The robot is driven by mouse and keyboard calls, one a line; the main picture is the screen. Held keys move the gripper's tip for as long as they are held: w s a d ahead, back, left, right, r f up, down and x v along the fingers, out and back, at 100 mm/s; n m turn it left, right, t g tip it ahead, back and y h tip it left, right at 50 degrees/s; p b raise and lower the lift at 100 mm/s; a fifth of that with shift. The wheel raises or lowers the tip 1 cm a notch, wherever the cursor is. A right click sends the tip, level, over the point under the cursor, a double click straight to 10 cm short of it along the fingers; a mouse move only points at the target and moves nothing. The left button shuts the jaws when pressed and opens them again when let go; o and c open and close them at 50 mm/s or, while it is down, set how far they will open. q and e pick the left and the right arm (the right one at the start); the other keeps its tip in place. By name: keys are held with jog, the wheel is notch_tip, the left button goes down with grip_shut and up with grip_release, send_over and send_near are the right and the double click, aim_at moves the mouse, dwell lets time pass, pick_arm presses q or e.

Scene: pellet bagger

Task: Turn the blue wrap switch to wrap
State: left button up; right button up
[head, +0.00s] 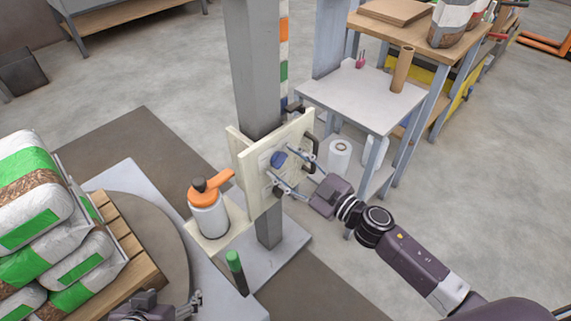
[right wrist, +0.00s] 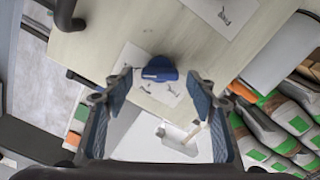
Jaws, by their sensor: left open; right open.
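The blue wrap switch (head: 277,159) is a rounded knob on the pale panel (head: 249,181) fixed to the grey post. My right gripper (head: 279,163) is open in front of the panel, its fingers spread to either side of the knob. In the right wrist view the blue switch (right wrist: 160,69) shows just beyond and between the open fingertips (right wrist: 158,84), with a gap on each side. Printed labels with small drawings lie around it, too small to read. My left gripper (head: 172,308) is open at the bottom edge, partly cut off, far from the switch.
A dark handle (head: 315,148) stands out from the panel's right edge. An orange-topped bottle (head: 207,212) stands on a shelf left of the panel. Bags (head: 30,200) on a pallet are at left. A small table (head: 350,95) stands behind my right gripper.

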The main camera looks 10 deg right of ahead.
jog(key=shift+w+a, duration=0.1)
jog(key=shift+w, duration=0.1)
jog(key=c, duration=1.2)
jog(key=shift+o, duration=0.2)
